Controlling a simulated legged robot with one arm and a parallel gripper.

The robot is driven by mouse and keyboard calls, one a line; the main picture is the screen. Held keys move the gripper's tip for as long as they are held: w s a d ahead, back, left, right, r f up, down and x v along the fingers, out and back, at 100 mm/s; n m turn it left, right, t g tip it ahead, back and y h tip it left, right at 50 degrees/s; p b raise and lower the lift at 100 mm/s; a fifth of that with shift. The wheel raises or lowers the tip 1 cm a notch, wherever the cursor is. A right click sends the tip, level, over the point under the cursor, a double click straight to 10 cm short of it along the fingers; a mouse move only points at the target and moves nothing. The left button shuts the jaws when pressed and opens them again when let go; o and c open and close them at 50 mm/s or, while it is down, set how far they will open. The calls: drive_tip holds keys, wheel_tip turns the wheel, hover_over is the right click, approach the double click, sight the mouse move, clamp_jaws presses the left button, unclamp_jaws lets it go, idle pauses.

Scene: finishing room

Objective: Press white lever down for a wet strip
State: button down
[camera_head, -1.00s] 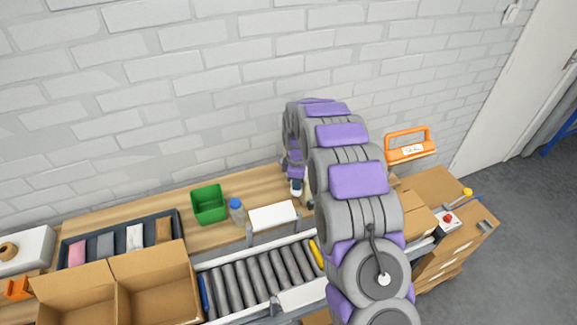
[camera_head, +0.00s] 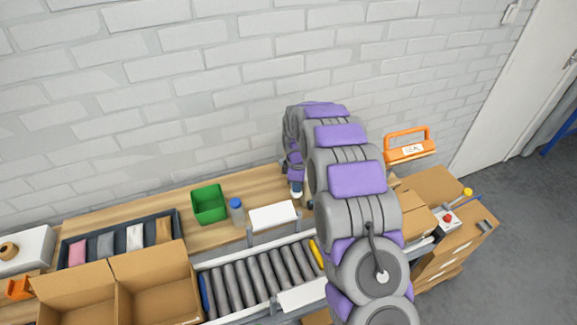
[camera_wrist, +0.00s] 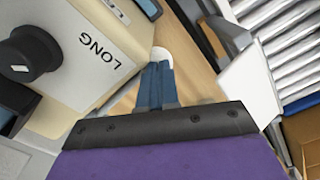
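A white rounded tip (camera_wrist: 161,58), which looks like the end of the white lever, shows just beyond my fingertips in the wrist view. My gripper (camera_wrist: 158,75) has its two blue fingers together, pointing at this tip; I cannot tell whether they touch it. Left of the fingers is a beige machine (camera_wrist: 95,75) marked "LONG", with a black round knob (camera_wrist: 30,55). In the head view my gripper (camera_head: 297,186) hangs low over the wooden bench, and my arm hides the machine. No wet strip can be made out.
A roller conveyor (camera_head: 245,280) runs along the bench front, with a white plate (camera_head: 273,216) at its back edge. A green bin (camera_head: 208,204) and a blue-capped bottle (camera_head: 236,210) stand left of my gripper. Open cardboard boxes (camera_head: 155,290) are at lower left. An orange-handled sealer (camera_head: 408,148) is at right.

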wheel_tip(320, 180, up, 10)
drive_tip(key=w+p, duration=0.2)
drive_tip(key=p, duration=0.1)
drive_tip(key=shift+a+f, duration=0.25)
drive_tip(key=shift+a, duration=0.1)
idle(0.6)
drive_tip(key=shift+w, duration=0.1)
idle(0.4)
wheel_tip(320, 180, up, 5)
drive_tip(key=shift+r+p, duration=0.1)
drive_tip(key=shift+p, duration=0.95)
